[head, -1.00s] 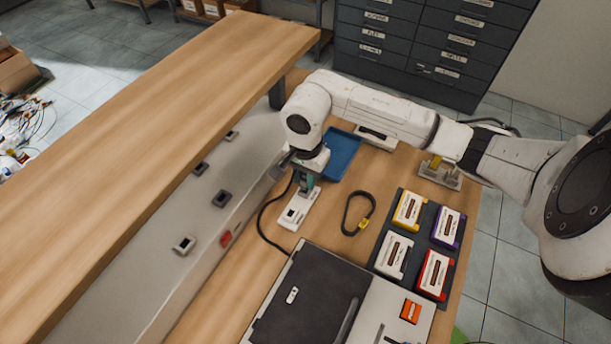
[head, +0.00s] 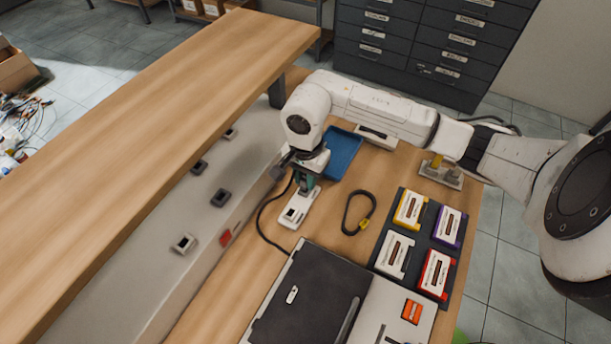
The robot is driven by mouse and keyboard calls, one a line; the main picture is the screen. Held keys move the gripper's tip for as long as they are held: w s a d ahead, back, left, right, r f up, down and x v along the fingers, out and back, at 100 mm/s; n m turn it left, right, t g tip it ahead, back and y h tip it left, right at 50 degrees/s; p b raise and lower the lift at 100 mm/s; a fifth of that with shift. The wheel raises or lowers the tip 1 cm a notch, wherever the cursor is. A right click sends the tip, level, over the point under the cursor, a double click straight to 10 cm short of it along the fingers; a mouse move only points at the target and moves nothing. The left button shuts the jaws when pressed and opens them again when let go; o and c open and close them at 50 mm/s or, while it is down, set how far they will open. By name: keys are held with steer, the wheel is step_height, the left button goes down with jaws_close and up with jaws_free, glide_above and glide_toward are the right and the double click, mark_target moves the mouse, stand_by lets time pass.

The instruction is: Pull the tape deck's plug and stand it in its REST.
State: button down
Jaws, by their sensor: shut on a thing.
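The deck has a dark lid and a pale right side with an orange piece. I cannot read which fixture is marked REST.
A blue tray (head: 345,150) lies behind my gripper. A grey holder with a yellow piece (head: 440,173) stands right. A dark mat holds several cassettes (head: 411,208); a looped black cable (head: 357,212) lies beside it. A raised wooden shelf (head: 150,125) and a panel with sockets (head: 220,198) bound the left.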

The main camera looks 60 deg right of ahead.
steer(key=shift+f+b, duration=0.65)
stand_by(0.7)
stand_by(0.3)
steer(key=c, duration=0.8)
jaws_free()
steer(key=shift+c, duration=0.2)
step_height(320, 180, up, 10)
steer(key=shift+b, duration=0.85)
steer(key=shift+r+p, duration=0.7)
steer(key=shift+r, duration=2.2)
